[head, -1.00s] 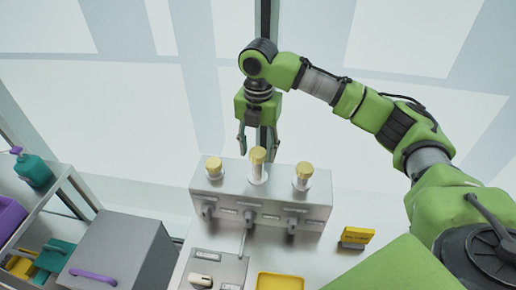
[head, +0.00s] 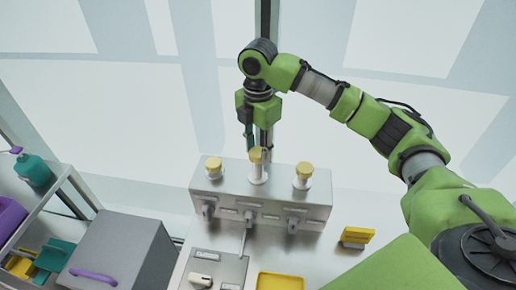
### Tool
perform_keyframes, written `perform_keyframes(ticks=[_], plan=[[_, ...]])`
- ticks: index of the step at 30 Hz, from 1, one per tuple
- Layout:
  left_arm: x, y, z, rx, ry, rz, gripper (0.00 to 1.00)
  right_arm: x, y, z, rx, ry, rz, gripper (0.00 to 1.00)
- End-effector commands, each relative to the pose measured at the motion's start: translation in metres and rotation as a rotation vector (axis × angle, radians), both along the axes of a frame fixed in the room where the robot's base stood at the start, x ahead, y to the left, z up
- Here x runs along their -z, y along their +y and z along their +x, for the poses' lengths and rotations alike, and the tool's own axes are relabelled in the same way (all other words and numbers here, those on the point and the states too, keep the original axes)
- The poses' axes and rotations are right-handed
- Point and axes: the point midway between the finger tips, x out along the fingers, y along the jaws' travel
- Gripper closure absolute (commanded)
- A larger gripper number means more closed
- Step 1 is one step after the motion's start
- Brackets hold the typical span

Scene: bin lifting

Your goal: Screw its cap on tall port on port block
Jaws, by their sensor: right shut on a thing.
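The grey port block (head: 262,185) stands on the bench with three ports in a row on its top, each with a yellow cap. The tall port (head: 258,175) is the middle one, a pale upright post. Its yellow cap (head: 255,156) sits at the top of the post. My right gripper (head: 257,152) points down from above and is shut on this cap. The fingers partly hide the cap, so I cannot tell how tightly it sits on the port. My left gripper is not in view.
The left cap (head: 213,165) and right cap (head: 303,171) stand close on either side. A grey box (head: 118,250) and shelf are left.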

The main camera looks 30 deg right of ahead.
Motion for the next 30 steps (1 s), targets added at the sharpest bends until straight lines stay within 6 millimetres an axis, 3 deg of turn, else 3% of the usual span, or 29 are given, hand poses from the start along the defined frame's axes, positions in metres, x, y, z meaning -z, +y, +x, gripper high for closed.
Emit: perform_keyframes(ticks=[10, 20, 21, 23, 30], plan=[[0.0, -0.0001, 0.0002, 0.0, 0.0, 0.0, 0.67, 0.0009, 0.0002, -0.0003, 0.494, 0.002, 0.0, 0.85], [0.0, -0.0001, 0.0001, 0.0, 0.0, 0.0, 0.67, 0.0002, -0.0006, 0.0005, 0.583, -0.001, -0.001, 0.85], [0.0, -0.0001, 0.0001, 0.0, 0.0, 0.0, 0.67, 0.0001, -0.0006, 0.0005, 0.582, -0.001, -0.001, 0.67], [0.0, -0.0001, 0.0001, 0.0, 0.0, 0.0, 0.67, 0.0001, -0.0005, 0.0005, 0.582, -0.001, -0.001, 0.53], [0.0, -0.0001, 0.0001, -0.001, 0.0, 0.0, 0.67, 0.0002, -0.0004, 0.0002, 0.58, -0.001, -0.001, 0.53]])
